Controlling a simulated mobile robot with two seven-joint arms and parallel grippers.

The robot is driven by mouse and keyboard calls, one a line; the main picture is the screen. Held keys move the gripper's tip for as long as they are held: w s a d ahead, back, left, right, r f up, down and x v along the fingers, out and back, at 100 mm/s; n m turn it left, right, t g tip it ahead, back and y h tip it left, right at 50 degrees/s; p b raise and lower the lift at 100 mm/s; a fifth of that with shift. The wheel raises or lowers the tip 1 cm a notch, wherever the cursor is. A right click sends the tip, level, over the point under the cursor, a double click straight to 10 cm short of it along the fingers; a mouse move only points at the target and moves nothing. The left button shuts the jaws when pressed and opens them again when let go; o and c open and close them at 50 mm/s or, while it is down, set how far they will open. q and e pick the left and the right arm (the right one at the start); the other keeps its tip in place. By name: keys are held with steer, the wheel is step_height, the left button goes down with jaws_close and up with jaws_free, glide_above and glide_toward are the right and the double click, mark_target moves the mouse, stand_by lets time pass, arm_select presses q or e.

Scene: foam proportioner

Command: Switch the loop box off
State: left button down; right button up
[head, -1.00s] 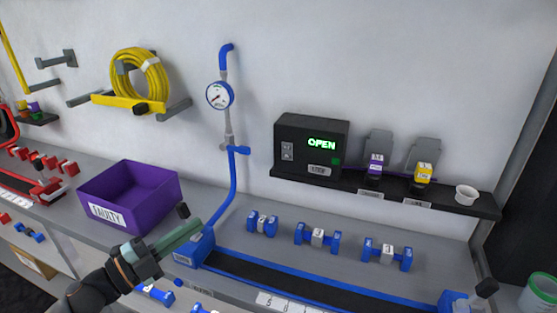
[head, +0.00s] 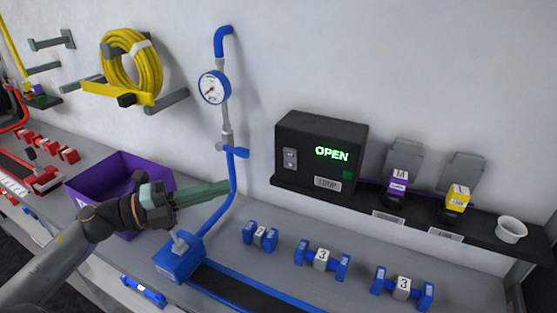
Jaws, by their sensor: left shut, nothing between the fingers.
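The loop box (head: 321,153) is a black box on a dark wall shelf. Its display glows green with the word OPEN (head: 332,154), and a green square shows below it. A grey plate with switches (head: 290,158) is on the left of its front, and a LOOP label (head: 327,184) is below. My left gripper (head: 228,188) is shut and empty, pointing right, in front of the blue pipe and left of and below the box, well apart from it. My right gripper is not in view.
A blue pipe with a gauge (head: 214,88) rises left of the box. A purple bin (head: 120,170) is behind my left arm. Several blue fittings (head: 322,259) line the bench. Purple (head: 397,183) and yellow (head: 456,200) tagged items and a white cup (head: 511,229) are on the shelf.

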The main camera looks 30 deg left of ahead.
arm_select(q)
steer(key=p, duration=0.3)
glide_toward(290, 159)
steer(key=shift+s+d+r+x, duration=0.15)
steer(key=shift+x, duration=1)
steer(key=shift+s+d+r+x, duration=0.1)
steer(key=shift+r+x, duration=0.1)
steer(key=shift+x, duration=0.95)
steer(key=shift+s+d+r+x, duration=0.15)
steer(key=shift+x, duration=1)
